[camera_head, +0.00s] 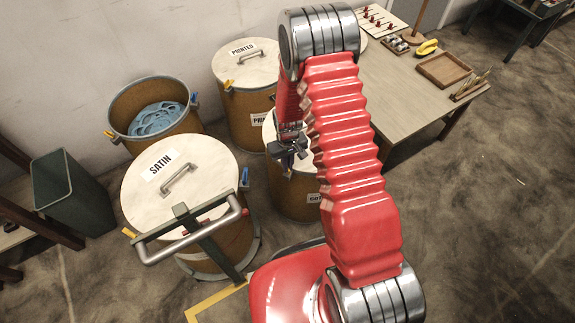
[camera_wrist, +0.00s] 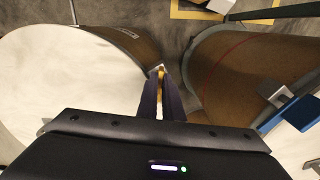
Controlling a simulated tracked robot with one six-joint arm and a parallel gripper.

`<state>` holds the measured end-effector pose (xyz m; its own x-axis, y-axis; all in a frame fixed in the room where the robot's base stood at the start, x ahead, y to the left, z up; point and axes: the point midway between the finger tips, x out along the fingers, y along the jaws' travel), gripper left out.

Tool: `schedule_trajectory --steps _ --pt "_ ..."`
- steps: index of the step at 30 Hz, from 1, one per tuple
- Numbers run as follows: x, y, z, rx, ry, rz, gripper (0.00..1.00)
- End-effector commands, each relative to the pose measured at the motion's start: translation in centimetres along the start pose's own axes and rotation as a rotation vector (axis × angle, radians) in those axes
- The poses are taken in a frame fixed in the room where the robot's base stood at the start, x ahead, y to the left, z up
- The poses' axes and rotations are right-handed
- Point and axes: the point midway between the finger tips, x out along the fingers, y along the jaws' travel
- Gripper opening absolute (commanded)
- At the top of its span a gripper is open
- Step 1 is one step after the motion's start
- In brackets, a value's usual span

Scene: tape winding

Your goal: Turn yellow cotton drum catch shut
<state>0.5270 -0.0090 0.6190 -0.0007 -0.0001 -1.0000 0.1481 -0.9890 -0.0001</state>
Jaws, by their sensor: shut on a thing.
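The cotton drum (camera_head: 288,197) stands behind my red arm, brown-sided with a pale lid and a partly hidden label. My gripper (camera_head: 290,152) is at the left edge of its lid. In the wrist view the drum's white lid (camera_wrist: 65,90) fills the left side, and my gripper (camera_wrist: 160,85) points down at its rim, dark fingers shut on the yellow catch (camera_wrist: 161,71). Only the catch's tip shows between the fingers, so how far it is turned cannot be told.
The satin drum (camera_head: 150,205) stands close on the left; its blue catch (camera_wrist: 288,112) is right of my gripper in the wrist view. The printed drum (camera_head: 245,100) and an open drum with blue tape (camera_head: 155,115) stand behind. A table (camera_head: 405,95) is at the right.

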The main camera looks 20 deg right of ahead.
Motion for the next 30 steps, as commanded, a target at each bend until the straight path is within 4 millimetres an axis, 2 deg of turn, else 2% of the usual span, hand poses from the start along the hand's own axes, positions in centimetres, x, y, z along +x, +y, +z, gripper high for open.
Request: schedule_trajectory --steps 21,30 --pt "-0.05 -0.12 -0.13 0.665 0.002 -0.001 0.00" --pt "-0.05 -0.14 -0.16 0.845 0.002 -0.001 0.00"
